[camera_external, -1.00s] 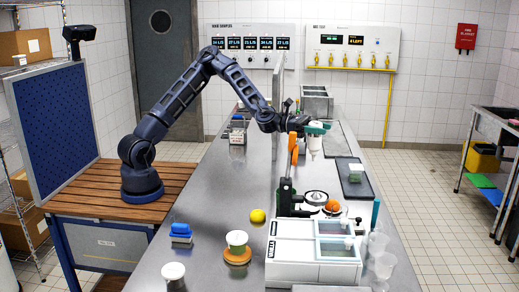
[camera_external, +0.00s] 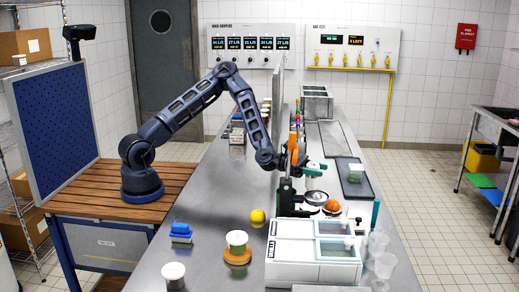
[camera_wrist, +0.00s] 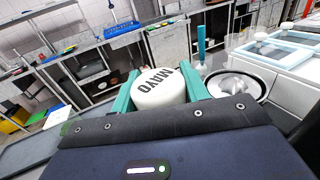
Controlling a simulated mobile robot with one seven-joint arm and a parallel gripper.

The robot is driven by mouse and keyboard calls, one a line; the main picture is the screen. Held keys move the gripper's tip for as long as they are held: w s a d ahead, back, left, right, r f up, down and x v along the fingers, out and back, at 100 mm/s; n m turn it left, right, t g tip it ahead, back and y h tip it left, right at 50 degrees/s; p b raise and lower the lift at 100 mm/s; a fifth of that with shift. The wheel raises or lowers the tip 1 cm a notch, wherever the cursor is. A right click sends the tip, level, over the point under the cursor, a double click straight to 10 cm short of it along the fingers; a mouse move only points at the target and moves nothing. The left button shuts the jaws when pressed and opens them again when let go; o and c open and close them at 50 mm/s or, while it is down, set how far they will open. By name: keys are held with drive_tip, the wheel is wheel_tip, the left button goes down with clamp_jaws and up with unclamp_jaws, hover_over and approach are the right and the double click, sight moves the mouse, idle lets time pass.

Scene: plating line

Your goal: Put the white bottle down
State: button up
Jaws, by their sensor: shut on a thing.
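The white bottle (camera_wrist: 160,90), lettered "MAYO", sits between the green fingers of my gripper (camera_wrist: 158,92) in the wrist view. My gripper is shut on it. In the external view my gripper (camera_external: 315,167) holds the bottle (camera_external: 314,173) above the right side of the counter, just behind a round metal dish (camera_external: 315,197). The bottle's lower part is hard to make out there, so I cannot tell whether it touches anything. The metal dish also shows in the wrist view (camera_wrist: 236,86), to the right of the bottle.
An orange ball (camera_external: 332,206) and a black-handled device (camera_external: 286,197) are close by. A white lidded box (camera_external: 300,262) and clear cups (camera_external: 381,264) stand nearer.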

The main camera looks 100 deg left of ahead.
sight(317, 178)
drive_tip(key=shift+f, duration=1.95)
drive_tip(key=o, duration=0.7)
drive_tip(key=shift+o, duration=0.2)
drive_tip(key=v, duration=1.2)
